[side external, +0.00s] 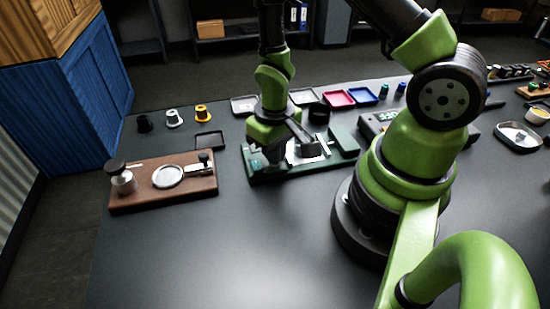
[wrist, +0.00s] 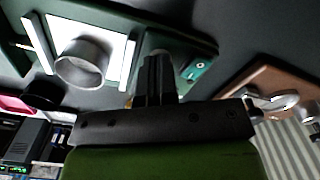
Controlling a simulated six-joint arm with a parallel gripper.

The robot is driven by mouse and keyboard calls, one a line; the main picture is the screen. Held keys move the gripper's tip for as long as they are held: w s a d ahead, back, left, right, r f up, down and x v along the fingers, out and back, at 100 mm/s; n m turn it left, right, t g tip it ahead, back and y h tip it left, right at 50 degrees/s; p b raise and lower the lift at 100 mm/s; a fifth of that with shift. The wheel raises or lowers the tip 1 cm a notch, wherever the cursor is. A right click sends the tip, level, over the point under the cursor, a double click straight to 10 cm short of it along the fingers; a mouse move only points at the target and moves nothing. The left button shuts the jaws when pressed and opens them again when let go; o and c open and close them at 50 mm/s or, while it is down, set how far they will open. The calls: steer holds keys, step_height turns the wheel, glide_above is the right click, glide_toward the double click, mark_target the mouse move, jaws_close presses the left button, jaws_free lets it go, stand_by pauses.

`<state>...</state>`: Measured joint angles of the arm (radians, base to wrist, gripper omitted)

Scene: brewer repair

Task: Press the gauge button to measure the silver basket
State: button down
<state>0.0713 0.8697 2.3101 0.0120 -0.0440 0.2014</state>
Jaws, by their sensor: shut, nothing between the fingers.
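The silver basket (wrist: 82,64), a short open metal ring, sits on the bright white plate of the green gauge (wrist: 190,35). In the side external view the basket (side external: 294,152) is partly hidden by my arm, and the gauge (side external: 345,142) lies under it. My gripper (wrist: 158,58) is shut and empty, pointing down over the end of the gauge beside the basket and apart from it. A small teal panel with a pale round mark (wrist: 197,68) shows beside the fingers. The button cannot be clearly made out; the fingers may cover it, and contact cannot be told.
A brown wooden board (side external: 195,192) with a tamper (side external: 122,178) and a portafilter ring (side external: 168,176) lies left of the gauge. Red (side external: 338,98) and blue (side external: 363,95) trays stand behind it. A dark device (side external: 375,122) is to its right. The front table is clear.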

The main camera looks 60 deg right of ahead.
steer(key=shift+f, duration=0.1)
stand_by(0.3)
steer(key=shift+r, duration=2.2)
